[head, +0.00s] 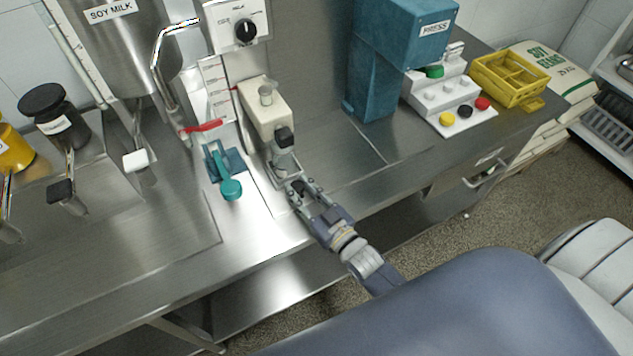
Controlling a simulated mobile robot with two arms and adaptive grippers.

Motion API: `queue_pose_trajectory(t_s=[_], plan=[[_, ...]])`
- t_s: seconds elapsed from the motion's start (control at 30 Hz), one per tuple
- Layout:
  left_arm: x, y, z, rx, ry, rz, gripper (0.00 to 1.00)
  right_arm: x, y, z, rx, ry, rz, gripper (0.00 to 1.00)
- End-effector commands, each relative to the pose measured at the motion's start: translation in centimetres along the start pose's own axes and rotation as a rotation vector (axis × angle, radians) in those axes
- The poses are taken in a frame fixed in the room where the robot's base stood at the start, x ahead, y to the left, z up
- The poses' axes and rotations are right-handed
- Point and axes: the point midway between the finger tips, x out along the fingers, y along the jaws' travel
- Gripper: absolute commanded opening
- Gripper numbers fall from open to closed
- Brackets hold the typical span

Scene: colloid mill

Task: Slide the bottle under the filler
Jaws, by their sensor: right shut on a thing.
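The filler (263,112) is a cream block with a dark nozzle (284,137) at its front, standing on the steel counter. A clear bottle (285,164) is upright on the counter directly below the nozzle, partly hidden by it. My right gripper (296,188) reaches in from the lower right at counter height and is shut on the near side of the bottle. Its fingers hide the bottle's lower part. My left gripper is not in view.
A teal lever clamp (227,172) stands close left of the bottle. The blue press (372,70) and a button box (447,100) stand to the right, with a yellow crate (508,76) beyond. The counter between filler and press is clear.

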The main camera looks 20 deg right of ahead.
Motion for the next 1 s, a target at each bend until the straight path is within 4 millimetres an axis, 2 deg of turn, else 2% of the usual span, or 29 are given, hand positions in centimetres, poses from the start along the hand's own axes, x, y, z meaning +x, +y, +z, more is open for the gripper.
queue_pose_trajectory(t_s=[0.1, 0.3, 0.73, 0.77, 0.83, 1.0], plan=[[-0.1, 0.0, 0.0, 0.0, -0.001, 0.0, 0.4, 0.2, -1.0, -0.1, -0.003, 0.001, 0.0, 0.0], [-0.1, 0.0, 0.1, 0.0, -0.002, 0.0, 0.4, 0.4, -1.9, -0.1, -0.004, 0.001, 0.0, 0.0], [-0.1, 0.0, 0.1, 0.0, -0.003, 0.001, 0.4, 0.4, -2.3, -0.1, -0.002, 0.002, -0.003, 0.0], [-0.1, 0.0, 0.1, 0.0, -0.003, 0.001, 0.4, 0.4, -2.3, -0.1, -0.002, 0.002, -0.003, 0.32], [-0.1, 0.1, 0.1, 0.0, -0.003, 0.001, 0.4, 0.4, -2.3, -0.1, -0.001, 0.002, -0.003, 0.47], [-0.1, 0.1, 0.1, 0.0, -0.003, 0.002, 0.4, 0.4, -2.2, -0.1, -0.001, 0.001, -0.001, 0.47]])
